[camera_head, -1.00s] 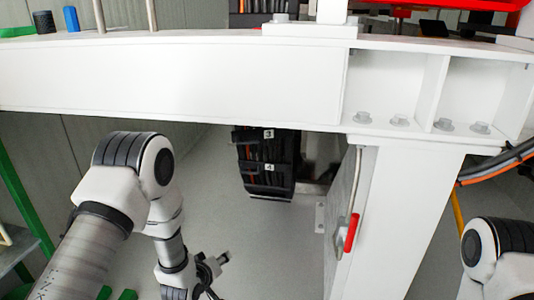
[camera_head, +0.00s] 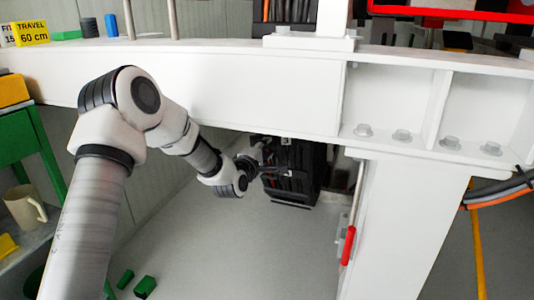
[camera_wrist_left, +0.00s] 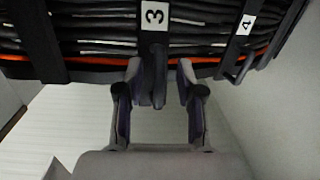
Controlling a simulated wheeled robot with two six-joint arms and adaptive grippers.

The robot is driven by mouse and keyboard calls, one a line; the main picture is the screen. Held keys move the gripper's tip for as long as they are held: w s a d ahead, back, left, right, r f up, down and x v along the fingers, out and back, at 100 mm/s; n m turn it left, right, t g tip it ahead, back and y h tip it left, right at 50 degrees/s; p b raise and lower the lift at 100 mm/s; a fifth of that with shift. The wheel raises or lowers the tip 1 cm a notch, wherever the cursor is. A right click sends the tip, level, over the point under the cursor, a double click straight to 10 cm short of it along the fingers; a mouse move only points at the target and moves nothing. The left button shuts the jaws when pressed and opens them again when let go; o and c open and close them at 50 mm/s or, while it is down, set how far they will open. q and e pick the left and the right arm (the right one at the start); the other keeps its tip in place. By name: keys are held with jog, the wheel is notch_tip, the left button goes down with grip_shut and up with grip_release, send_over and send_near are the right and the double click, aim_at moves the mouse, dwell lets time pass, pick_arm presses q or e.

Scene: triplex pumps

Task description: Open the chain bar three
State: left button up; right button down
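The black cable chain (camera_head: 292,188) hangs under the white beam, right of my left gripper in the head view. In the left wrist view, chain bar three (camera_wrist_left: 153,45) is a dark crossbar with a white label "3". Its lower end hangs down between my left gripper's fingertips (camera_wrist_left: 158,80). The fingers are apart, one on each side of the bar's end, with a gap visible at each side. In the head view the left gripper (camera_head: 262,160) is small and dark against the chain. My right gripper is not in view.
Bar four (camera_wrist_left: 241,45), labelled "4", is to the right of bar three. A post with a red handle (camera_head: 348,245) stands right of the chain. The floor below is mostly clear.

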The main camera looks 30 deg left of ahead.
pick_arm(q)
jog(key=shift+w, duration=0.15)
jog(key=shift+c, duration=0.3)
grip_shut()
